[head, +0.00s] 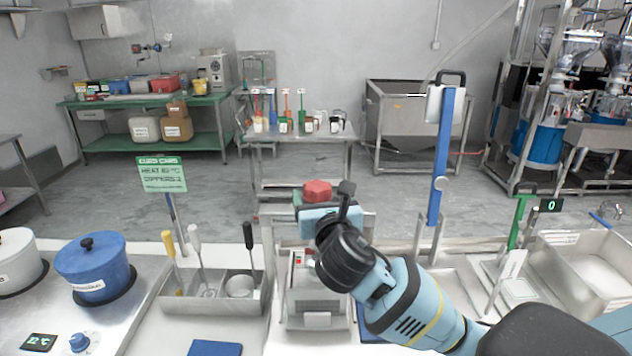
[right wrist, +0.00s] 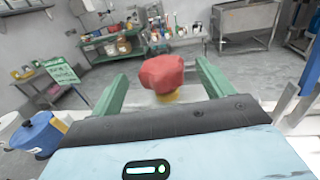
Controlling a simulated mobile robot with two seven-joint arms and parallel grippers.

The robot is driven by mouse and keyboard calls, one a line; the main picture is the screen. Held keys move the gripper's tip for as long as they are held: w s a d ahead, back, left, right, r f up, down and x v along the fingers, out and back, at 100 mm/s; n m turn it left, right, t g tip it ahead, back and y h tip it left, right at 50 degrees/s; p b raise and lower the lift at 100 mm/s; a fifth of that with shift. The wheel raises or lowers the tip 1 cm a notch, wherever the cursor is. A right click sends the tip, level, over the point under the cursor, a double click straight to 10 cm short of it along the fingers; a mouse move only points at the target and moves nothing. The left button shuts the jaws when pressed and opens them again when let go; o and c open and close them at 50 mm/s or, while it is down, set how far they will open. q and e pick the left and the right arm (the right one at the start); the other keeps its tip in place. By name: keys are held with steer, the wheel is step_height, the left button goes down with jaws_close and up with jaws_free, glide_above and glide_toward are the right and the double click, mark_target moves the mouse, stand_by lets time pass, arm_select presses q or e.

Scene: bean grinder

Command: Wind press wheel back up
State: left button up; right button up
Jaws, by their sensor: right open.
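A red faceted knob (head: 317,191), which looks like the press wheel, stands just beyond my right gripper in the head view. In the right wrist view the red knob (right wrist: 162,72) sits between the two green fingers, with a yellow part below it. My right gripper (right wrist: 160,80) is open, with a finger on each side of the knob and visible gaps. My right arm and the light blue gripper body hide much of the press frame (head: 368,232). A white device (head: 317,300) stands below. My left gripper is not in view.
Left of the press, a metal tray (head: 215,290) holds upright utensils. A blue pot (head: 95,267) stands farther left beside a green sign (head: 162,174). A tall blue post (head: 439,165) rises to the right, near a steel bin (head: 588,262). Floor beyond the counter is partly open.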

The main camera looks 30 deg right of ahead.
mark_target(316, 181)
steer(key=x, duration=0.6)
steer(key=shift+w+d, duration=0.1)
steer(key=shift+w, duration=0.25)
steer(key=c, duration=1)
